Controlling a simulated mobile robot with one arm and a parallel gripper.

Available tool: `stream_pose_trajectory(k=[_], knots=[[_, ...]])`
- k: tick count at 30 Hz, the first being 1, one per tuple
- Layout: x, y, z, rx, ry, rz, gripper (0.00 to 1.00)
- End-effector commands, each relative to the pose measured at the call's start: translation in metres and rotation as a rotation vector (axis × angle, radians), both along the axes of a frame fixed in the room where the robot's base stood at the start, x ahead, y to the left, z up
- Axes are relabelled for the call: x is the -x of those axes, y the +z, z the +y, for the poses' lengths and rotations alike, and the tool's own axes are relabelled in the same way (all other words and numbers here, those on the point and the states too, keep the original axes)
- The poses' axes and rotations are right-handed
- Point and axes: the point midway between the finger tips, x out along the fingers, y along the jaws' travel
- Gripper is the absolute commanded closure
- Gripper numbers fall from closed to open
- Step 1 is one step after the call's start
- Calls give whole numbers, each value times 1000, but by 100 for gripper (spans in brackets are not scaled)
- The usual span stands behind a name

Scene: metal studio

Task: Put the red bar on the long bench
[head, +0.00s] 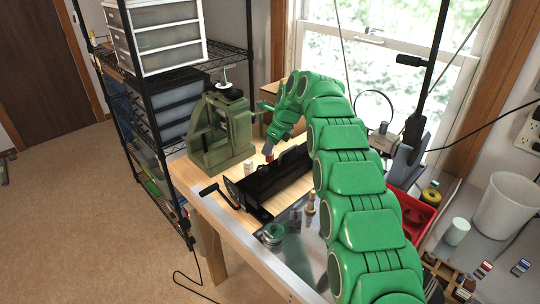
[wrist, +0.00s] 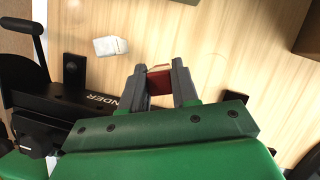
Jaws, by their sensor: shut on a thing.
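My gripper (wrist: 159,87) is shut on the red bar (wrist: 158,80) in the wrist view, with a grey finger on each side of it. The bar is short and partly hidden by the fingers. In the head view, the gripper (head: 269,148) points down over the pale wooden top of a long bench (head: 188,172), behind a black machine. A small red patch of the bar shows at its tip. The bench's wood also lies under the gripper in the wrist view (wrist: 220,40). I cannot tell whether the bar touches the wood.
The black machine (head: 275,180) with a crank stands close in front of the gripper. A small white block (wrist: 110,46) lies nearby on the wood. A green press (head: 222,135) stands at left. A red bin (head: 414,217) and white bucket (head: 505,207) are at right. Bare wood surrounds the fingertips.

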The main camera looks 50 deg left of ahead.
Motion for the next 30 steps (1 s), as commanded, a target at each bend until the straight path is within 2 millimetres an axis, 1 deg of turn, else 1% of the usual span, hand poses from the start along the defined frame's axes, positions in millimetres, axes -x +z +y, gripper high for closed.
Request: stream_pose_trajectory(k=[5, 9, 12, 24, 25, 27, 30], knots=[[1, -9, -1, 3, 2, 3, 100], [1, -26, -1, 3, -1, 3, 100], [0, -35, -1, 1, 0, 0, 100], [1, -40, -1, 2, 1, 1, 100], [1, -41, -1, 2, 1, 1, 69], [0, -40, -1, 1, 0, 0, 58], [0, -40, -1, 1, 0, 0, 45]])
